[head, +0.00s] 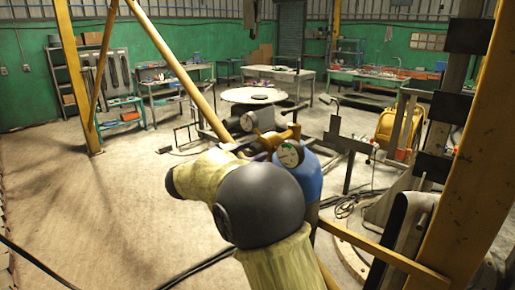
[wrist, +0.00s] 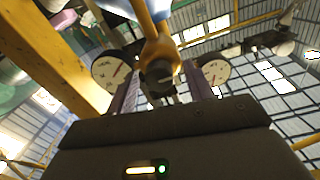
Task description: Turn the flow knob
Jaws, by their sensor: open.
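A brass regulator (head: 272,138) with round gauges sits on top of a blue cylinder (head: 310,182) in the middle of the head view. In the wrist view the brass body runs down from the top and ends in a dark round knob (wrist: 159,72), with a white gauge (wrist: 111,71) on its left and another gauge (wrist: 215,71) on its right. My gripper (wrist: 160,86) is open, its purplish fingers on either side of the knob. I cannot tell whether they touch it. In the head view my arm hides most of the gripper and the knob.
A yellow post (head: 475,150) and rail stand close on the right. A slanted yellow beam (head: 178,68) rises behind the regulator. A round white table (head: 252,96) and workbenches stand farther back. Cables lie on the floor at right; the floor at left is mostly clear.

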